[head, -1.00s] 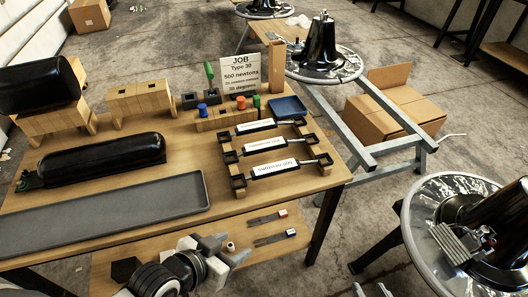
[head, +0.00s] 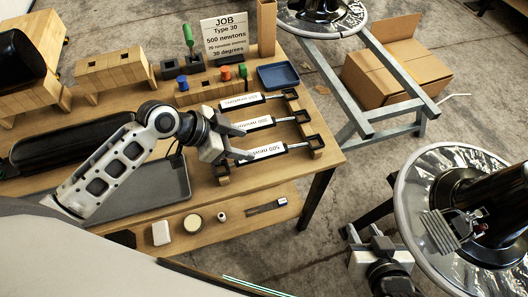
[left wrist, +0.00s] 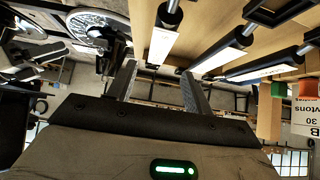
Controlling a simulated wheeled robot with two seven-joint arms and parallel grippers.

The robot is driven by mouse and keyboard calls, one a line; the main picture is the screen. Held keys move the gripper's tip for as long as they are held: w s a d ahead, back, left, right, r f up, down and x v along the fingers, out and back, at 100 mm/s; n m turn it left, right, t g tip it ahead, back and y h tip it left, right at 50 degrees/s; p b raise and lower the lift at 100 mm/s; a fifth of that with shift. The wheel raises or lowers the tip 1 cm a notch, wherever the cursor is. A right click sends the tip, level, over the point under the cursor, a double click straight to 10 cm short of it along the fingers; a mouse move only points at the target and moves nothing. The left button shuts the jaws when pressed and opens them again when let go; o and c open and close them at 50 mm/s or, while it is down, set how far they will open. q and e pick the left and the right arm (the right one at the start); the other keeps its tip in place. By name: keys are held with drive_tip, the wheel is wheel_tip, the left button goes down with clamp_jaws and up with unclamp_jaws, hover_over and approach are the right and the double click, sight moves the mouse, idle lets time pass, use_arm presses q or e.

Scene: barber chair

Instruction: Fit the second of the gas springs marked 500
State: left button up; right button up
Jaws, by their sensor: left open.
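The nearest spring (head: 268,150) reads 500, and the middle spring (head: 252,123) appears to read 500 newtons. The far spring (head: 240,102) has a label too small to read. My left gripper (head: 242,142) is open at the left ends of the nearer two springs, partly hiding them. In the left wrist view my left gripper (left wrist: 157,70) has nothing between its fingers, and springs show beyond it. My right gripper (head: 364,233) looks open and empty beside the chair base (head: 420,190).
A blue tray (head: 278,76), coloured handles and wooden blocks stand behind the rack. A grey tray (head: 150,185) lies left. A metal bracket (head: 440,232) is on the chair base. A cardboard box (head: 385,75) stands on the floor.

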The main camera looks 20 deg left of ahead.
sight(264, 151)
use_arm(q)
drive_tip(key=x, duration=0.6)
drive_tip(key=shift+s+d+f, duration=0.1)
drive_tip(key=shift+d+f, duration=0.1)
drive_tip(key=shift+f, duration=0.15)
drive_tip(key=shift+r, duration=0.1)
clamp_jaws()
